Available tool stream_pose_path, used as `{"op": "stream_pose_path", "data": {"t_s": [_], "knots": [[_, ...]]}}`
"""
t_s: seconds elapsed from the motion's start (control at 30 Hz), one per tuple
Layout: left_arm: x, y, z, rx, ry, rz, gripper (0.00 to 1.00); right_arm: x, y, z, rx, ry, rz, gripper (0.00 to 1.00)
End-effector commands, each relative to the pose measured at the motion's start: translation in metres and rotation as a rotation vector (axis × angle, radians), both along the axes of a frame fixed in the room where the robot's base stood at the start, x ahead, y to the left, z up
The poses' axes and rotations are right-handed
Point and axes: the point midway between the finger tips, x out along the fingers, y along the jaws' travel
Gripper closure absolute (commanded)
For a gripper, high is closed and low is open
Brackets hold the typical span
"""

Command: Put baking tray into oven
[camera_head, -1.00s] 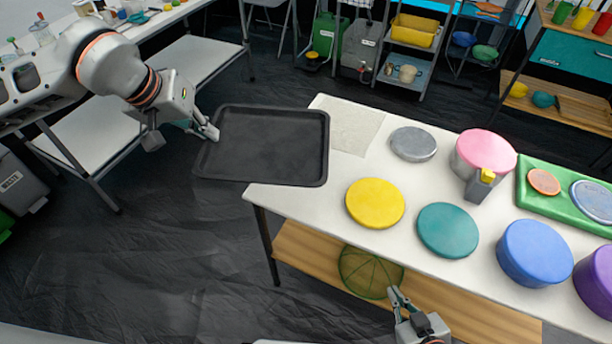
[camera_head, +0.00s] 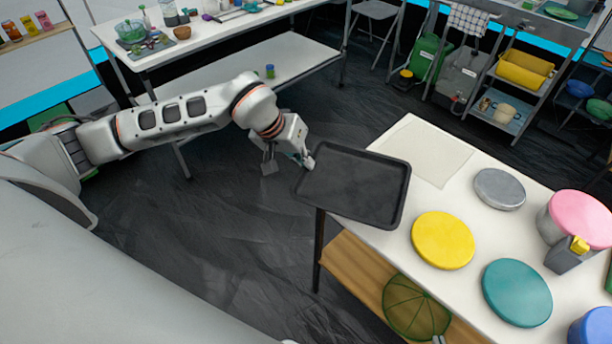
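The baking tray (camera_head: 357,184) is a dark, flat, rounded rectangle with a raised rim. It is level or nearly so, with its right part over the corner of the white table (camera_head: 413,259) and its left part out over the floor. I cannot tell whether it touches the table. My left gripper (camera_head: 308,161) is shut on the tray's left rim. Only a small grey tip of my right gripper (camera_head: 438,340) shows at the bottom edge, so its state is hidden. No oven can be made out.
Yellow (camera_head: 443,240), teal (camera_head: 517,292) and grey (camera_head: 499,189) round lids lie on the white table near a pink-topped pot (camera_head: 582,218). Another table (camera_head: 226,39) with kitchenware stands at the back left. Dark floor (camera_head: 200,225) lies open between them.

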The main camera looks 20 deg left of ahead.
Motion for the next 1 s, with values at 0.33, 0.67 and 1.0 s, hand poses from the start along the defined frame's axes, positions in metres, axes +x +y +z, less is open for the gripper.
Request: {"op": "stream_pose_path", "data": {"t_s": [0.33,0.67,1.0], "knots": [[0.000,0.000,-0.029,-0.001,0.000,0.001,1.00,0.002,-0.001,0.000,-0.003,-0.005,0.000,1.00],[0.001,0.000,-0.054,0.000,-0.003,0.000,1.00,0.004,-0.001,0.000,-0.005,-0.011,0.001,1.00],[0.000,0.000,-0.058,0.001,-0.001,0.001,0.79,0.005,-0.002,0.000,-0.006,-0.012,0.000,1.00]]}}
